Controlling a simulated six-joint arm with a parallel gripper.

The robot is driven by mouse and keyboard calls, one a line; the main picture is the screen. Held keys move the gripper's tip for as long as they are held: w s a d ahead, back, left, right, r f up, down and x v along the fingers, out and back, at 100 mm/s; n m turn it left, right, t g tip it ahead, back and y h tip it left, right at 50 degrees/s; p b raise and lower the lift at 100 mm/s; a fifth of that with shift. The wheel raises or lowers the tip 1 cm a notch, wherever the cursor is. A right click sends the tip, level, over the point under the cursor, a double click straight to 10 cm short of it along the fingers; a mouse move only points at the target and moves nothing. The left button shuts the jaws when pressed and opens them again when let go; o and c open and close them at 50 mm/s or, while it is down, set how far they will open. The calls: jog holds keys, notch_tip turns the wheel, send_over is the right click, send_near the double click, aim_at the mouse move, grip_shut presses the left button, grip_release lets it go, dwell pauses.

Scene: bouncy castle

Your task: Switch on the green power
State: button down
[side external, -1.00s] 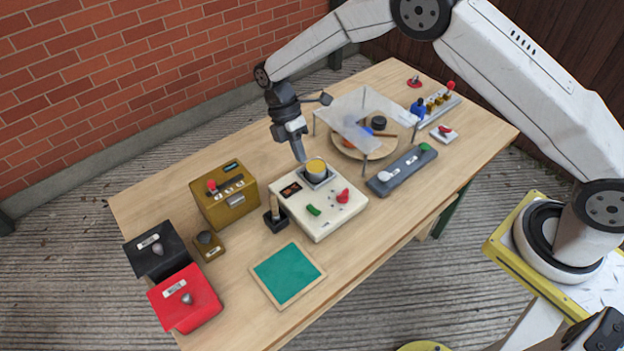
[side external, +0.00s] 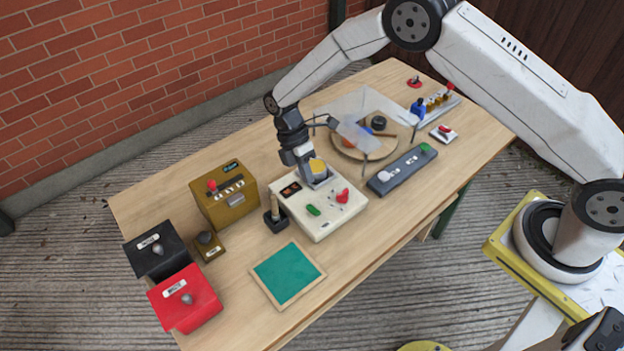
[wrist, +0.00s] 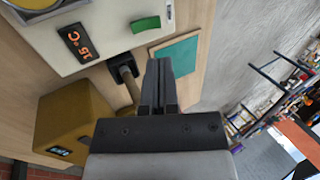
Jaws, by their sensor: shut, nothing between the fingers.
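The white box (side external: 322,229) stands mid-table and carries a green rocker switch (side external: 313,210), a red knob (side external: 343,196) and a dark display (side external: 290,190). In the wrist view the green switch (wrist: 146,24) is at the top, and the display (wrist: 75,43) shows orange characters. My gripper (side external: 308,179) is low over the back part of the box, beside the yellow-filled pot (side external: 319,168), and partly hides it. In the wrist view my gripper (wrist: 159,64) has its fingers together and empty, below the green switch in the picture. I cannot tell how high the tips are above the box.
A dark post with a wooden handle (side external: 274,220) stands left of the box. A brass box (side external: 226,200) is farther left. A clear raised sheet (side external: 350,108) stands behind; a grey bar (side external: 402,172) lies right. A green framed panel (side external: 288,273) lies in front.

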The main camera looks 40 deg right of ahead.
aim_at(316, 210)
jog(key=x, duration=0.8)
jog(key=shift+s+f, duration=0.1)
jog(key=shift+f, duration=0.05)
jog(key=shift+s+f, duration=0.1)
jog(key=shift+s, duration=0.05)
dwell(0.3)
jog(key=shift+f+t, duration=0.15)
jog(key=shift+t, duration=0.25)
jog(key=shift+w, duration=0.7)
jog(key=shift+r, duration=0.3)
notch_tip(316, 210, up, 14)
jog(key=shift+w+f, duration=0.15)
jog(key=shift+w, duration=0.2)
dwell(0.5)
